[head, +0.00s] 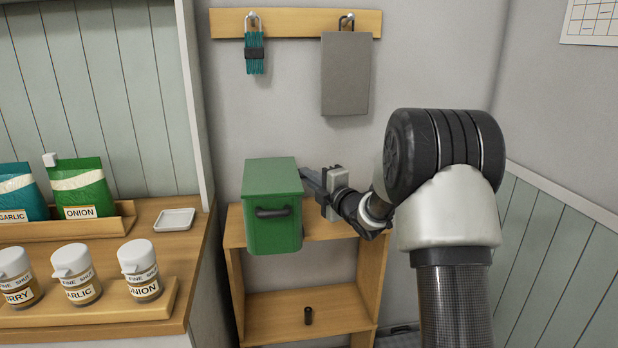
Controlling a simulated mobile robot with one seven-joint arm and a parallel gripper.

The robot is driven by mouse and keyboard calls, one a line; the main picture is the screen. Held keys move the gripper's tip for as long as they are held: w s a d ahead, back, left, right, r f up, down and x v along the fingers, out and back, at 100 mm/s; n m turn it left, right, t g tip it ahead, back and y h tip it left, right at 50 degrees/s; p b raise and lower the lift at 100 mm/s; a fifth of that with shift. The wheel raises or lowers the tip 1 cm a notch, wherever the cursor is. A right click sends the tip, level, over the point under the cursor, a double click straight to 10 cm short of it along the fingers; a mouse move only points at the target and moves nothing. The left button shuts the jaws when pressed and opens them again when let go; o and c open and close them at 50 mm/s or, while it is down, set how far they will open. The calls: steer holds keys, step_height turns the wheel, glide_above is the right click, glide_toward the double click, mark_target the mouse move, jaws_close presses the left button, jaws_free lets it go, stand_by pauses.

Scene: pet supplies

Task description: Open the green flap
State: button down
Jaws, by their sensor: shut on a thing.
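A green box (286,236) stands on top of a small wooden shelf unit. Its flat green flap (272,175) lies across the top and looks closed. A dark bar handle (272,212) is on the front face. My gripper (306,178) reaches in from the right, with its fingers at the upper right edge of the box. It is shut on the flap's edge there; the exact contact is small and partly hidden by the box.
A counter (180,240) at left carries jars, packets and a white dish (175,220). A wall rail (295,22) above holds a hanging grey board (345,75) and a teal bundle (254,52).

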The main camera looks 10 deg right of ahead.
steer(key=shift+r, duration=0.1)
stand_by(0.4)
steer(key=a+r+n+g+h+p, duration=0.2)
steer(key=a+r+n+p, duration=0.3)
steer(key=r, duration=0.7)
steer(key=a+r+n+g+h+p, duration=0.1)
steer(key=a+r+n+h+p, duration=0.2)
steer(key=a+n, duration=0.4)
steer(key=shift+a+r+n+h+p, duration=0.3)
steer(key=shift+a+r+h, duration=0.6)
steer(key=shift+a, duration=1.1)
steer(key=shift+w+r, duration=0.1)
steer(key=shift+r, duration=0.1)
steer(key=c, duration=1.9)
jaws_free()
